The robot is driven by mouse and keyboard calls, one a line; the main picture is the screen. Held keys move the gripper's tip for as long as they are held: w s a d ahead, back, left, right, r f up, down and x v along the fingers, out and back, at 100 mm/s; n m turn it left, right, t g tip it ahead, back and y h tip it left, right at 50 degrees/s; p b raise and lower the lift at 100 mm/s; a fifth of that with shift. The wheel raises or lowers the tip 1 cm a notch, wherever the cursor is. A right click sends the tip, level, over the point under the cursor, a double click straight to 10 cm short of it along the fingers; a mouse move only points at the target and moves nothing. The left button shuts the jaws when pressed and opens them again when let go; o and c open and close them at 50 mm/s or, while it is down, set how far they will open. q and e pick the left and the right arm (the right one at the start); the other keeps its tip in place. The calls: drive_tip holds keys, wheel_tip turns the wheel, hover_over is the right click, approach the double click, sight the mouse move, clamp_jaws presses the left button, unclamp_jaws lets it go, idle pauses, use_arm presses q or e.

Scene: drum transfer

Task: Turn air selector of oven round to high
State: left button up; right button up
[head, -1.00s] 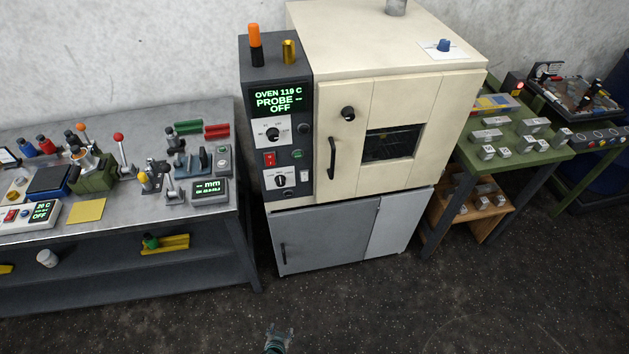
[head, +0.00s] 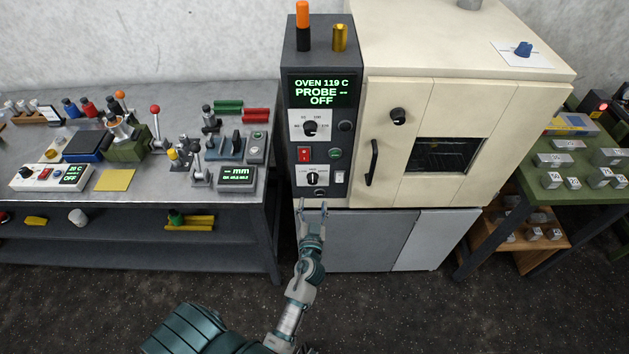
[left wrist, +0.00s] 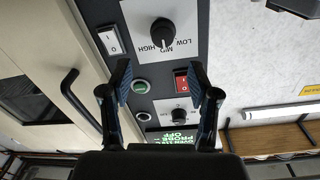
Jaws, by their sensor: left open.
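The oven (head: 470,60) is cream with a dark control panel (head: 298,165) on its left side. The air selector (head: 313,179) is the lower black knob on a white plate. In the left wrist view, which is upside down, the air selector (left wrist: 162,32) has LOW, MID and HIGH marks, and its pointer seems to face MID. My left gripper (head: 313,204) is just below and in front of the knob in the head view. In the left wrist view my left gripper (left wrist: 160,78) is open and empty, its fingers apart from the knob. My right gripper is not in view.
A red switch (head: 304,154), a green button (head: 335,153) and an upper knob (head: 310,128) sit above the selector. The display (head: 321,91) reads OVEN 119 C, PROBE --, OFF. The door handle (head: 373,162) juts out at right. A cluttered bench (head: 130,205) stands at left.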

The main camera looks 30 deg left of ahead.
sight(312, 182)
use_arm(q)
drive_tip(key=x, duration=0.5)
drive_tip(key=p+x, duration=0.1)
drive_tip(key=x, duration=0.4)
drive_tip(key=shift+s+a+f, duration=0.2)
drive_tip(key=shift+s+a, duration=0.05)
drive_tip(key=shift+a, duration=0.1)
drive_tip(key=shift+d+r, duration=0.1)
drive_tip(key=shift+d, duration=0.25)
drive_tip(key=c, duration=1.2)
drive_tip(key=shift+o, duration=0.2)
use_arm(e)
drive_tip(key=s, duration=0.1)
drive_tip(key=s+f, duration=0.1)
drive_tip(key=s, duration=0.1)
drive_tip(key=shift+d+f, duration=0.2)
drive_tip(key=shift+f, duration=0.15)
use_arm(q)
drive_tip(key=shift+a, duration=0.2)
